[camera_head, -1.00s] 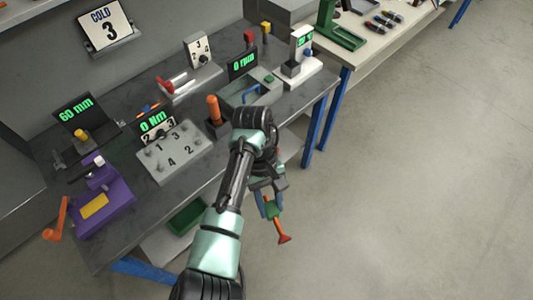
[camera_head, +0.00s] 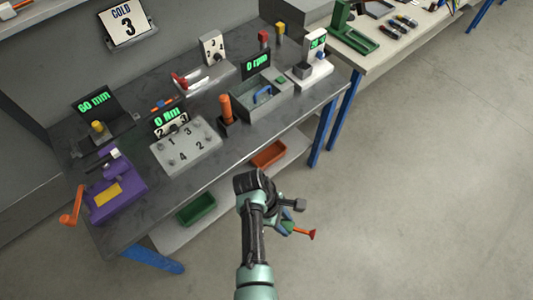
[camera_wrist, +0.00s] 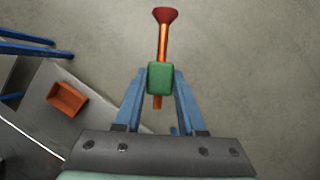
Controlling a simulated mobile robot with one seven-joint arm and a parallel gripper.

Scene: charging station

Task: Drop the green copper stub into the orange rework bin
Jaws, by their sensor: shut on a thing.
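My gripper (camera_wrist: 160,82) is shut on the green copper stub (camera_wrist: 160,77). The stub has a green block around a copper-coloured rod, with a flared reddish end (camera_wrist: 165,15). In the head view the stub (camera_head: 289,226) sticks out to the right of my arm, in front of the bench and apart from everything else. The orange rework bin (camera_head: 269,154) stands on the lower shelf, above and behind my gripper in that view. The bin also shows at the left of the wrist view (camera_wrist: 66,99), and I see nothing in it.
A green bin (camera_head: 196,208) stands on the same lower shelf (camera_head: 228,187), to the left. The workbench top (camera_head: 215,185) overhangs the shelf and carries several devices. Blue legs (camera_head: 327,125) stand to the right of the orange bin. The floor (camera_head: 430,190) at right is clear.

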